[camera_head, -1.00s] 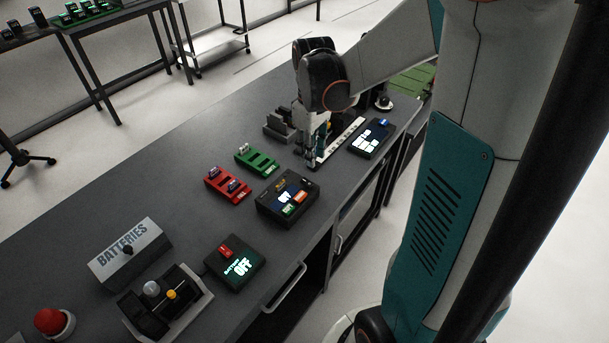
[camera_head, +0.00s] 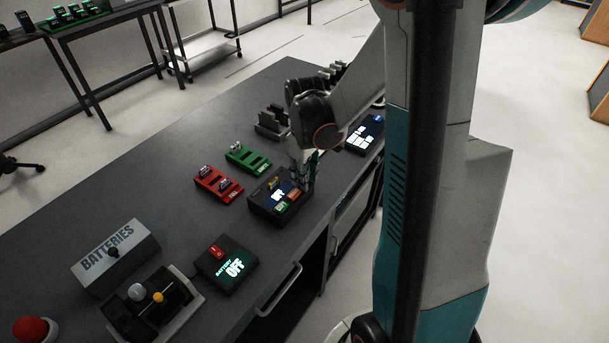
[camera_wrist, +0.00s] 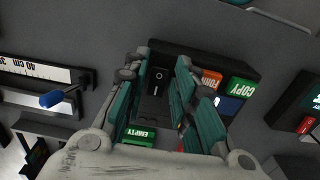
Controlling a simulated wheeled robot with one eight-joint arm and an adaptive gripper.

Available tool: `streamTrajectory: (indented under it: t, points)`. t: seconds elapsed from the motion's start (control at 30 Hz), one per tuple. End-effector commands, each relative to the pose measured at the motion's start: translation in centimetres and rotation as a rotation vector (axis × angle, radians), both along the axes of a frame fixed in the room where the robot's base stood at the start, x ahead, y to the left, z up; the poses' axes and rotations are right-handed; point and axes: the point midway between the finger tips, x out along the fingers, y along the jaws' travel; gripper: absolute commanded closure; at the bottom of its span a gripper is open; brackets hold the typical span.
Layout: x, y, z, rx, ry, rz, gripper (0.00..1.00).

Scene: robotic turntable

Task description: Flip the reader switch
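The reader looks to be the black box (camera_head: 262,207) with a lit screen and green and orange labelled buttons, on the bench's near side. In the wrist view its black rocker switch (camera_wrist: 157,83), marked O and I, lies between my fingers. Beside it are an orange button (camera_wrist: 211,79) and a green COPY button (camera_wrist: 241,87). My gripper (camera_head: 305,188) is above the box's right end, pointing down. In the wrist view its teal fingers (camera_wrist: 157,68) are apart with nothing held. I cannot tell whether the fingertips touch the box. The gripper hides the switch in the head view.
A red rack (camera_head: 208,184) and a green rack (camera_head: 238,155) stand behind the box. A lit panel (camera_head: 372,127) is to the right. In the wrist view, a ruler rail (camera_wrist: 25,68) with a blue knob lies left.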

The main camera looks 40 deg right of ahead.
Motion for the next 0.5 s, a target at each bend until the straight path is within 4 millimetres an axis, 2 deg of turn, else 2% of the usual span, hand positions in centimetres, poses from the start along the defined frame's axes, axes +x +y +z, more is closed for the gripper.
streamTrajectory:
  t: [0.03, 0.1, 0.33, 0.5]
  points:
    - [0.0, 0.0, 0.01, 0.0, 0.0, 0.0, 0.84]
    - [0.0, 0.0, 0.01, 0.0, 0.0, 0.0, 1.0]
    - [0.09, 0.05, 0.01, -0.004, 0.014, 0.001, 1.0]
    - [0.65, 0.3, 0.05, -0.05, 0.144, 0.005, 1.0]
